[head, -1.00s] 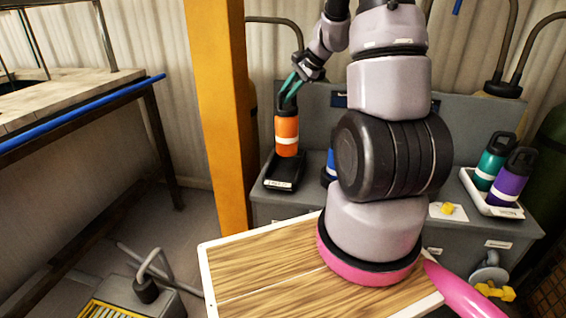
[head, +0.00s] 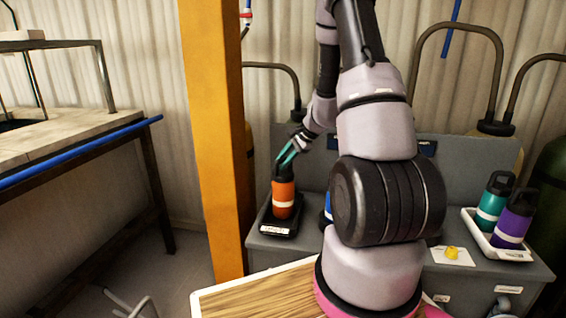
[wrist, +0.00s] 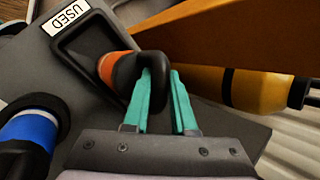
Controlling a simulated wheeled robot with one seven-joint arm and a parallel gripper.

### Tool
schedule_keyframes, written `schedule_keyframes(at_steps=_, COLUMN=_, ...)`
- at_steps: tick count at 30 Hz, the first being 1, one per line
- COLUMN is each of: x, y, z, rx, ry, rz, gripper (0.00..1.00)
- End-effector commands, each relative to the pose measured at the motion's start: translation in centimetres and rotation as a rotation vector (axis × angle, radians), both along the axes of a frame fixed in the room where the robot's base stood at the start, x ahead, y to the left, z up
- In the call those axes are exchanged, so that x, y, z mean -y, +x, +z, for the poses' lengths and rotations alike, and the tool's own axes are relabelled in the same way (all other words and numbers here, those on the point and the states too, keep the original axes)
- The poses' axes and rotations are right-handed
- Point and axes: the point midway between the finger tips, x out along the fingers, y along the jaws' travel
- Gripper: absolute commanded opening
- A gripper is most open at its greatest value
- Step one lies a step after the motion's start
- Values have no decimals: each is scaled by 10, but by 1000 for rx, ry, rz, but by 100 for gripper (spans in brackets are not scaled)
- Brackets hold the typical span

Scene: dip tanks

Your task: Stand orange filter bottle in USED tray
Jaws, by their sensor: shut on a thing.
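The orange filter bottle (head: 284,197) has a black cap and a white band. It stands upright, or nearly so, over the black USED tray (head: 268,222) at the left end of the grey bench. My gripper (head: 288,152) is shut on the bottle's black cap from above. In the wrist view the teal fingertips (wrist: 160,85) close on the cap's loop, and the orange body (wrist: 110,70) is mostly hidden behind it. The tray (wrist: 78,38) carries a USED label. I cannot tell whether the bottle's base touches the tray floor.
A blue bottle (wrist: 28,130) stands beside the tray, mostly hidden by my arm in the head view. A yellow post (head: 212,140) rises close at the left. A white tray (head: 480,238) with teal and purple bottles is at the right, near a small yellow object (head: 452,253).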

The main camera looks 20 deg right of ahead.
Motion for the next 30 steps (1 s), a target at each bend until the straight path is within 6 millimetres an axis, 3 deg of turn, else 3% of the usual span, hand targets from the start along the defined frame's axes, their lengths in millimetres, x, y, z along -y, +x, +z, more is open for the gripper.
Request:
schedule_keyframes(at_steps=11, x=0, y=1, z=-3, rx=2, ry=0, rz=0, gripper=0)
schedule_keyframes(at_steps=12, x=0, y=0, z=-3, rx=1, ry=0, rz=1, gripper=40)
schedule_keyframes(at_steps=13, x=0, y=0, z=-3, rx=1, ry=0, rz=1, gripper=51)
schedule_keyframes(at_steps=14, x=0, y=0, z=-3, rx=1, ry=0, rz=1, gripper=55)
schedule_keyframes(at_steps=23, x=0, y=0, z=-2, rx=1, ry=0, rz=1, gripper=55)
schedule_keyframes(at_steps=30, x=12, y=-10, z=22, rx=5, ry=-1, rz=-2, gripper=55)
